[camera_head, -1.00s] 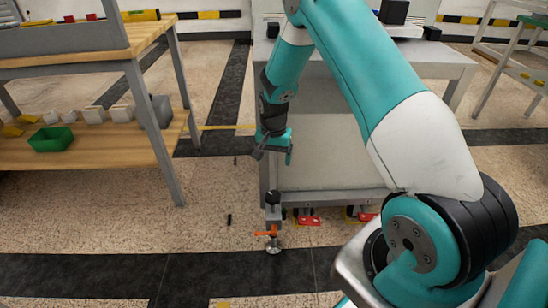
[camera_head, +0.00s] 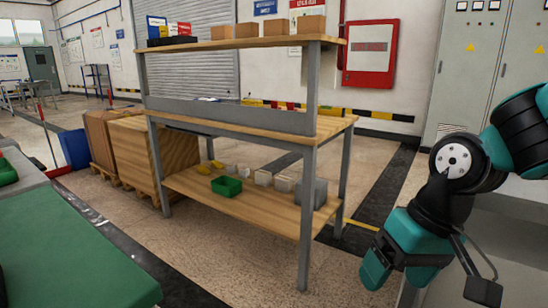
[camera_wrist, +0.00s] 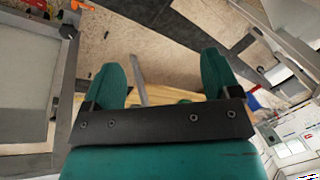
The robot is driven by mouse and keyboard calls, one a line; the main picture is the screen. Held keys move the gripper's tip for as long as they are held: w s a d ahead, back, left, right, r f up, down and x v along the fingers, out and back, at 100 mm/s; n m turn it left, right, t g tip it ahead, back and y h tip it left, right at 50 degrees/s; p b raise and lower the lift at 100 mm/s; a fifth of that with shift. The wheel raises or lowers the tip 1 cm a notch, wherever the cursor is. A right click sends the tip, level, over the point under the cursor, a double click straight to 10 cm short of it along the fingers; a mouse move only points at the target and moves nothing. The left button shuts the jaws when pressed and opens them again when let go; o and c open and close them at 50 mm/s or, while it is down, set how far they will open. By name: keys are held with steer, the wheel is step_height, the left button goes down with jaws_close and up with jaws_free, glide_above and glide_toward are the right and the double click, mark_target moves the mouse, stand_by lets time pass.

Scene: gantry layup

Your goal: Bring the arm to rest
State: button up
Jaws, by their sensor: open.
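My arm is bent at the right edge of the head view, with my gripper (camera_head: 376,272) hanging at its lower end. In the wrist view my gripper (camera_wrist: 162,75) shows two teal fingers standing wide apart. Nothing is held between them. The fingers point over bare floor and part of a wooden surface, clear of contact as far as the view shows.
A wooden workbench (camera_head: 260,124) with a lower shelf stands mid-view. The shelf holds a green bin (camera_head: 227,186) and several small blocks. A green-topped table (camera_head: 75,250) is at lower left, wooden crates (camera_head: 135,150) behind. Speckled floor between is free.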

steer(key=s+a+r+n+p, duration=0.1)
steer(key=s+r+n, duration=0.1)
steer(key=s, duration=0.3)
steer(key=s+a+r+n, duration=0.2)
steer(key=s+r+n, duration=0.1)
steer(key=s, duration=0.3)
step_height(320, 180, up, 26)
steer(key=p, duration=2.6)
steer(key=shift+w+d+m+y+p, duration=0.2)
steer(key=shift+w+m+y+p, duration=0.1)
steer(key=shift+y+p, duration=0.1)
